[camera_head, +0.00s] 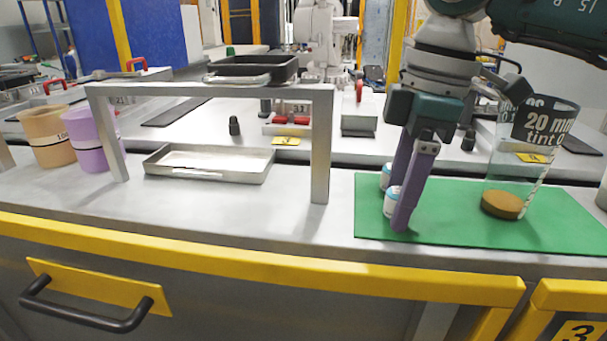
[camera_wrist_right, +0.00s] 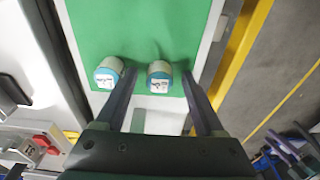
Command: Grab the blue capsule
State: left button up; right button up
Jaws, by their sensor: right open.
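Two small white-and-blue capsules stand close together on the green mat (camera_head: 455,228). In the head view one capsule (camera_head: 391,201) is nearer and the other (camera_head: 386,176) sits just behind it; both are partly hidden by the gripper finger. My right gripper (camera_head: 398,208) points down over them with its fingers apart. In the right wrist view one capsule (camera_wrist_right: 159,77) lies between the open fingertips (camera_wrist_right: 158,73), and the other capsule (camera_wrist_right: 108,73) is outside, beside the left finger. Both show blue, so I cannot tell them apart by colour. My left gripper is not in view.
A clear beaker (camera_head: 519,160) with brown content stands on the mat to the right of my gripper. A metal tray (camera_head: 210,163) and purple cup (camera_head: 90,143) stand further left.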

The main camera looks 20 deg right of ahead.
jog(key=shift+f, duration=0.1)
jog(key=shift+c, duration=0.4)
grip_shut()
